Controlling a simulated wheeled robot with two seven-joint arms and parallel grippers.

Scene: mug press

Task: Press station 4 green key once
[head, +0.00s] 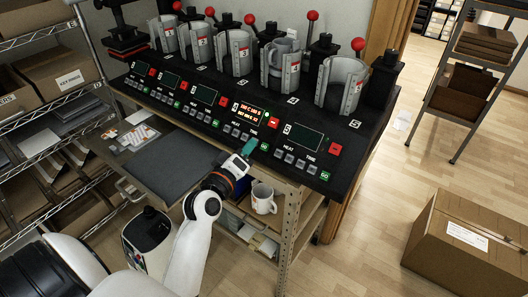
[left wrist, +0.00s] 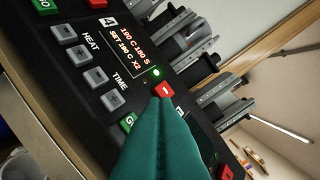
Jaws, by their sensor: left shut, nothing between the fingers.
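The station 4 panel has a lit display (head: 249,112) reading 190 C 180 S, also shown in the left wrist view (left wrist: 129,42), with a green lamp lit beside it. Its green key (head: 264,147) is just right of my fingertips in the head view; in the left wrist view the key (left wrist: 129,122) is partly hidden by the fingers. Its red key (left wrist: 165,90) shows just beyond the fingertips. My left gripper (head: 248,147), with teal fingers (left wrist: 163,103), is shut and empty over the panel's front edge. Contact cannot be told. My right gripper is not in view.
Grey mug presses (head: 239,54) with red-knobbed levers stand behind the panels. Station 5's green key (head: 325,176) is to the right. A white mug (head: 263,199) stands on a shelf below. A cardboard box (head: 470,240) is on the floor at right.

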